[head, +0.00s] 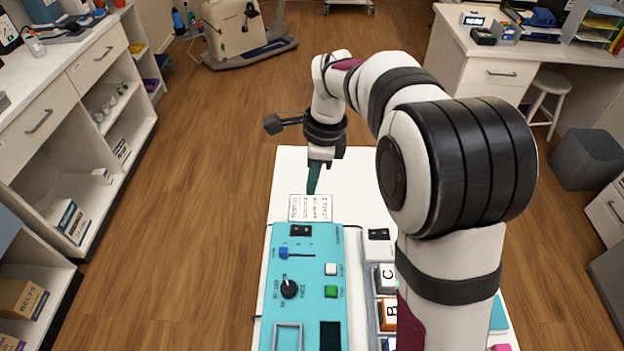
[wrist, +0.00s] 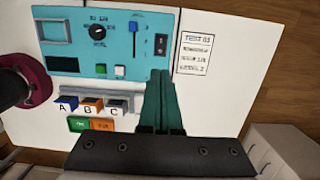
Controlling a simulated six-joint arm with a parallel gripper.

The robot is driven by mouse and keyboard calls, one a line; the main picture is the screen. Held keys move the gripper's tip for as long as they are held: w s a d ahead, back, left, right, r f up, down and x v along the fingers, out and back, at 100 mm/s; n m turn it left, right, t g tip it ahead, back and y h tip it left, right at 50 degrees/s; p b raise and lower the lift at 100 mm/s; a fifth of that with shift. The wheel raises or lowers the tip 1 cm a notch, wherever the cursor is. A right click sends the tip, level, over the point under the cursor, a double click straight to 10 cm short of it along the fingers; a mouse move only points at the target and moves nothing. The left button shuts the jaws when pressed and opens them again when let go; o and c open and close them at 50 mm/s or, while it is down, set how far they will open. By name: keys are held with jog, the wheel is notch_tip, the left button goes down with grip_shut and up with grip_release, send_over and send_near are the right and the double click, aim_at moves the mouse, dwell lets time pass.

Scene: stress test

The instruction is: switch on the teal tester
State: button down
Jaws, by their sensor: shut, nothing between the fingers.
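The teal tester (head: 265,310) lies on the white table, with a dial (head: 289,289), a blue slider (head: 283,253), white and green buttons, a dark screen and a black rocker switch (head: 301,230) near its far end. In the wrist view the tester (wrist: 75,62) lies across the top, its rocker switch (wrist: 161,44) at the right end. I cannot tell the rocker's position. My gripper (head: 312,192) is shut and empty, its green fingers pointing down above the table near the printed card. In the wrist view the fingertips (wrist: 160,73) appear just below the rocker, apart from it.
A printed card (head: 310,208) lies beyond the tester's far end. Beside the tester is a panel with lettered A, B, C blocks (wrist: 92,104), orange and green buttons (wrist: 102,125), and another black switch (head: 379,234). White table (head: 290,170) is bare beyond the card.

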aim_at(297, 228)
jog(key=a+f, duration=0.1)
jog(key=f, duration=0.3)
jog(key=a+f, duration=0.1)
jog(key=f, duration=0.4)
jog(key=a+f, duration=0.1)
jog(key=f, duration=0.3)
jog(key=shift+w+a+f, duration=0.1)
jog(key=shift+a+f, duration=0.1)
jog(key=shift+f, duration=0.2)
jog(key=shift+a+f, duration=0.1)
jog(key=shift+f, duration=0.1)
jog(key=shift+d, duration=0.2)
jog(key=shift+d+r, duration=0.15)
jog(key=shift+d, duration=0.5)
